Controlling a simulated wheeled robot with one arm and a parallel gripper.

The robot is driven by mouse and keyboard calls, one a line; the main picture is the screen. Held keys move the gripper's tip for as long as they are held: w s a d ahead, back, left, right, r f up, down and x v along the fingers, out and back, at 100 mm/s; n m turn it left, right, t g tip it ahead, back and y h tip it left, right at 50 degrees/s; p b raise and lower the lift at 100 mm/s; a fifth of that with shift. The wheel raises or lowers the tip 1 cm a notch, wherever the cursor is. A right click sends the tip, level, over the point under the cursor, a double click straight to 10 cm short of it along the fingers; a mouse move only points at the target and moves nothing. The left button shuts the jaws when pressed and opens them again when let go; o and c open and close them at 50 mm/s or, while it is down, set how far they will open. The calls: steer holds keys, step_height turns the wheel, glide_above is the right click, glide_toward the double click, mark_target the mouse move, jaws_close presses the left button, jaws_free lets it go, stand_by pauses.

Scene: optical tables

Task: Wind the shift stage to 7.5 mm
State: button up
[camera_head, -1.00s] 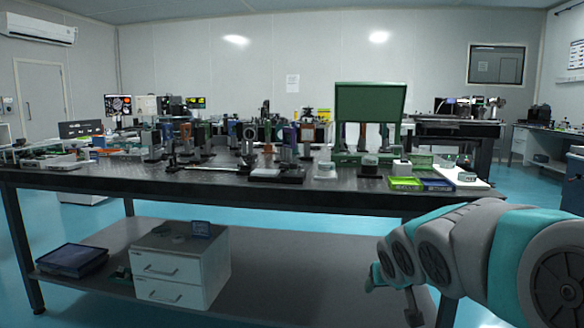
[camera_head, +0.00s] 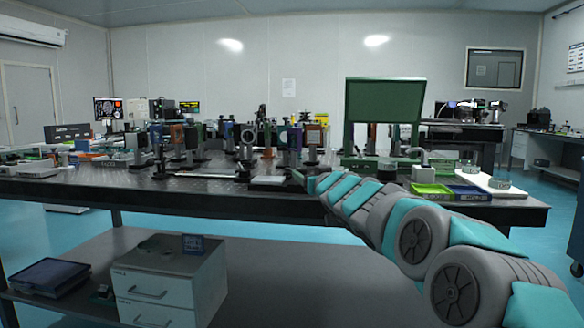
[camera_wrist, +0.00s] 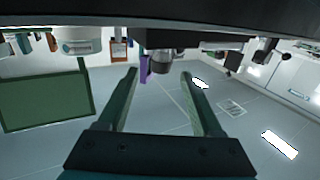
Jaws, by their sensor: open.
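My gripper (camera_wrist: 159,74) is open in the wrist view, with its two fingers apart and nothing held. That view is upside down, with the table's dark edge along the top. A dark round knob-like part (camera_wrist: 161,64) shows between the fingertips, apart from them, under a dark block (camera_wrist: 190,39). I cannot tell for sure that this is the shift stage, and no scale is readable. In the head view my arm reaches to the table's front edge, beside a low stage-like piece with a pale top (camera_head: 268,182). My gripper is too small there to make out clearly.
The optical table (camera_head: 215,195) carries several upright mounts close behind the front edge. A green panel (camera_head: 385,100) stands to the right of centre. A lime tray (camera_head: 432,189) and a blue tray (camera_head: 470,193) lie at the front right. A drawer unit (camera_head: 170,280) stands on the shelf below.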

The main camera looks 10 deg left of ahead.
steer(key=shift+r+p+x, duration=0.15)
steer(key=shift+p+x, duration=0.2)
steer(key=shift+x, duration=0.3)
steer(key=shift+r+p+x, duration=0.15)
steer(key=shift+p+x, duration=0.2)
steer(key=shift+x, duration=0.35)
steer(key=shift+p+x, duration=1.8)
steer(key=shift+x, duration=1.1)
steer(key=shift+f, duration=0.15)
steer(key=shift+c, duration=0.4)
jaws_close()
